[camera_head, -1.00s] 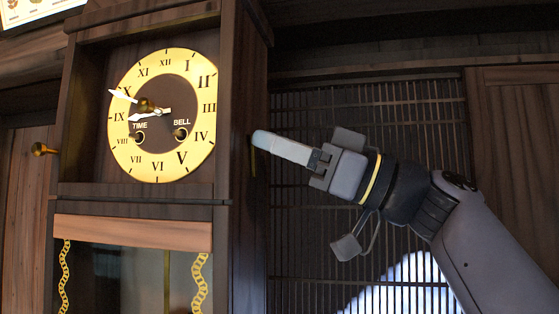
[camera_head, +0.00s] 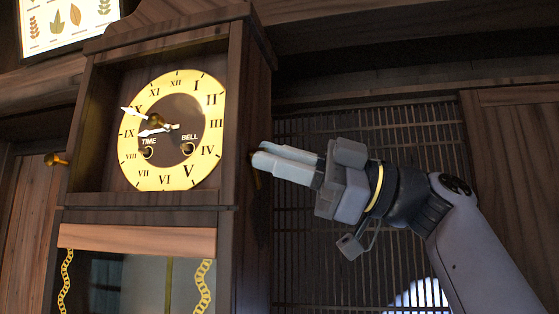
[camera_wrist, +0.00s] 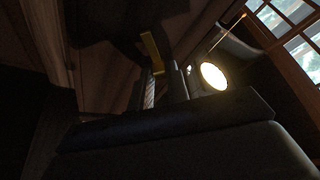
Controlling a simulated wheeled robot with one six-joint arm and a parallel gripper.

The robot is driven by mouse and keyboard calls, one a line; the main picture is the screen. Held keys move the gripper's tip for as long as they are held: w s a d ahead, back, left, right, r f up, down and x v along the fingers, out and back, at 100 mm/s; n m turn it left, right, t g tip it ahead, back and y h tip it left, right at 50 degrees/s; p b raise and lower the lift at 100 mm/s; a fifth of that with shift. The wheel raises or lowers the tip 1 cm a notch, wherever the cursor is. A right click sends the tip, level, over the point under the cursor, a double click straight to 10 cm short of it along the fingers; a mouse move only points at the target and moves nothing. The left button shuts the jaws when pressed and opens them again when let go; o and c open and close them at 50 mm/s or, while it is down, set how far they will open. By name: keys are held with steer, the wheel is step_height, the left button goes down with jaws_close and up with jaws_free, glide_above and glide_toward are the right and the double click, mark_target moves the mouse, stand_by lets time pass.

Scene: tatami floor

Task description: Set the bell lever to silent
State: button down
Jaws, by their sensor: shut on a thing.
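A wooden wall clock (camera_head: 232,120) with a gold dial (camera_head: 205,165) stands at the left in the head view. The dial has keyholes marked TIME and BELL. My gripper (camera_head: 262,157) is at the clock's right side, its pale fingers pointing left and almost together, shut on the bell lever. The lever is mostly hidden by the fingertips, and its setting cannot be read. In the dark wrist view, a narrow gold strip (camera_wrist: 151,50) shows just beyond my fingers (camera_wrist: 165,83); I cannot tell whether it is the lever or a plate.
A brass knob (camera_head: 57,160) sticks out left of the clock. A slatted lattice panel (camera_head: 345,130) is behind my arm. A glass-fronted case with gold chains (camera_head: 204,285) is below the dial. A bright round light (camera_wrist: 213,75) shows in the wrist view.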

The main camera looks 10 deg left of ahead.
stand_by(0.3)
steer(key=c, duration=1.4)
jaws_free()
steer(key=shift+o, duration=0.2)
steer(key=b+v, duration=0.2)
steer(key=v, duration=0.8)
steer(key=shift+d, duration=0.4)
steer(key=shift+a+f, duration=0.1)
steer(key=p+x, duration=0.2)
steer(key=x, duration=0.8)
steer(key=shift+a, duration=0.3)
